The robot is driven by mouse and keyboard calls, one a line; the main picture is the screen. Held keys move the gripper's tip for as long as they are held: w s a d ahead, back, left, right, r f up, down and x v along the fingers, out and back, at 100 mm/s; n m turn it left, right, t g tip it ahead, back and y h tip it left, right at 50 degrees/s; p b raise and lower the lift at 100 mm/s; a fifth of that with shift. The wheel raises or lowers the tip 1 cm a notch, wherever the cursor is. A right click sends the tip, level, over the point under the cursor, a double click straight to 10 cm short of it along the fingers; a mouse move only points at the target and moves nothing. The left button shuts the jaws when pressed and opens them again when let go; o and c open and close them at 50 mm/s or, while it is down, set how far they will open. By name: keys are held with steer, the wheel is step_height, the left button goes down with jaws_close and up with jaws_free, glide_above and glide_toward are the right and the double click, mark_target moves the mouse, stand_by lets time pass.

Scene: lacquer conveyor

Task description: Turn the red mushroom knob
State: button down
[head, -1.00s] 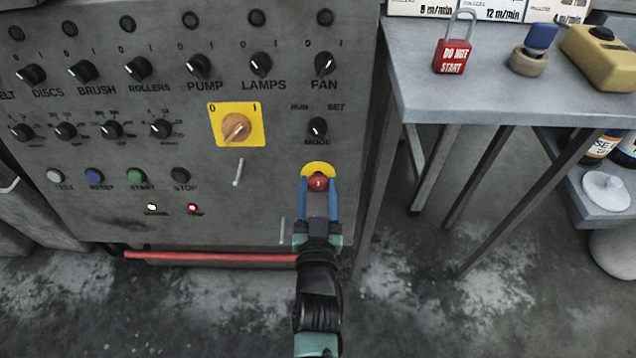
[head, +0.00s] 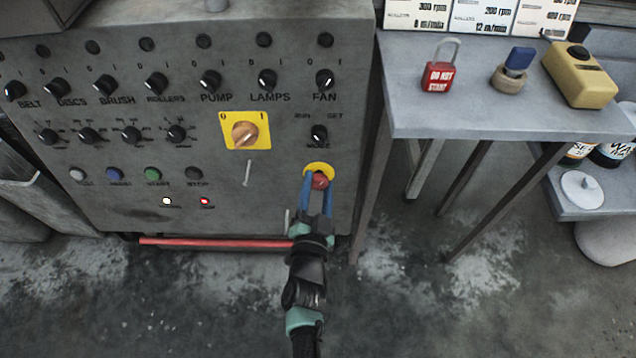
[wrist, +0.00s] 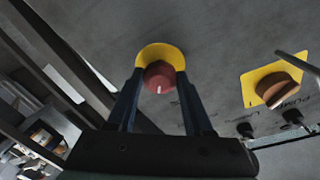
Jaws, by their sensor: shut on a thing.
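The red mushroom knob (head: 320,181) sits on a yellow backing plate (head: 318,167) at the lower right of the grey control panel. My gripper (head: 318,186) reaches up to it from below, with a blue finger on each side of the knob, shut on it. In the wrist view the knob (wrist: 159,76) shows between the two dark blue fingers (wrist: 158,92), with a short white mark on its face pointing down. The yellow plate shows above it as an arc.
An orange rotary switch (head: 245,133) on a yellow plate and a metal lever (head: 247,173) are left of the knob. A grey table (head: 450,105) at right holds a red padlock (head: 438,76) and a yellow box (head: 580,75). A red bar (head: 215,243) runs below the panel.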

stand_by(0.4)
steer(key=shift+c, duration=1.5)
jaws_free()
steer(key=s+a+p, duration=0.1)
steer(key=s+p, duration=0.1)
steer(key=s, duration=1.1)
steer(key=shift+a+r+p, duration=0.15)
steer(key=shift+r+p, duration=0.05)
steer(key=shift+p, duration=0.2)
